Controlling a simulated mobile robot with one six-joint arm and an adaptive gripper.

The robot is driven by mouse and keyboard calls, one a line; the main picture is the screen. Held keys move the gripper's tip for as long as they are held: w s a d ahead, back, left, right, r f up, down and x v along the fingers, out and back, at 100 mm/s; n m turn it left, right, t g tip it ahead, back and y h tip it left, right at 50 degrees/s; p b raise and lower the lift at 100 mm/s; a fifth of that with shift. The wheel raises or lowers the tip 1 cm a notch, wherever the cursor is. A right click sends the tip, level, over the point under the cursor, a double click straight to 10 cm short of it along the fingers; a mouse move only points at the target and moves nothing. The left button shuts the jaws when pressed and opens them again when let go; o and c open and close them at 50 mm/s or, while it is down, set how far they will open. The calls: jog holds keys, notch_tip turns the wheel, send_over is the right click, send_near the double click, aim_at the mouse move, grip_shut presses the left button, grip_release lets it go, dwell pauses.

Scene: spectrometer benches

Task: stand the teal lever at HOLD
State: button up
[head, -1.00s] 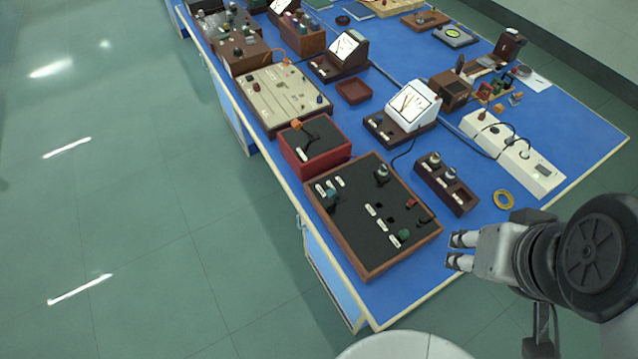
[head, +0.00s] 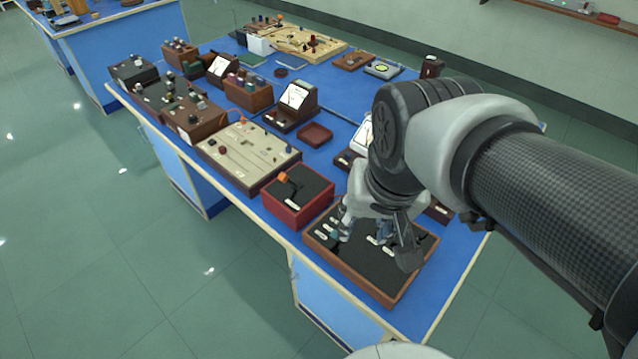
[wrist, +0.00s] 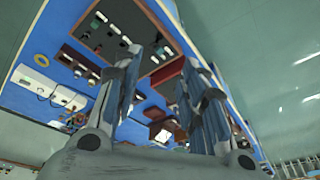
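The wood-framed black panel (head: 375,280) lies near the front corner of the blue bench, and its frame and dark face also show at the top of the wrist view (wrist: 115,28). A small teal part, which looks like the teal lever (head: 335,236), shows at the panel's left side, close to one finger. My gripper (head: 363,232) points down over the panel with its fingers apart. In the wrist view the fingers (wrist: 160,70) are spread, with nothing clearly held between them. Label wording, including HOLD, is too small to read.
A red box with an orange-tipped lever (head: 283,177) stands directly left of the panel. A beige panel (head: 250,155) lies farther left, with a meter (head: 294,98) and a small red-brown tray (head: 315,134) behind. Open floor lies in front of the bench.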

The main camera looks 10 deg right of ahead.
jog(key=w+f+m+g+p, duration=0.1)
jog(key=w+m+g+p, duration=0.15)
jog(key=w, duration=0.55)
jog(key=m+p, duration=0.1)
jog(key=m, duration=0.4)
send_near(336, 232)
jog(key=shift+g, duration=0.45)
jog(key=f+b, duration=0.1)
jog(key=f, duration=0.2)
jog(key=f+b, duration=0.2)
jog(key=f, duration=0.1)
jog(key=f+b, duration=0.2)
jog(key=f, duration=0.1)
jog(key=shift+w+f, duration=0.2)
jog(key=shift+w, duration=0.2)
jog(key=shift+c, duration=0.5)
grip_shut()
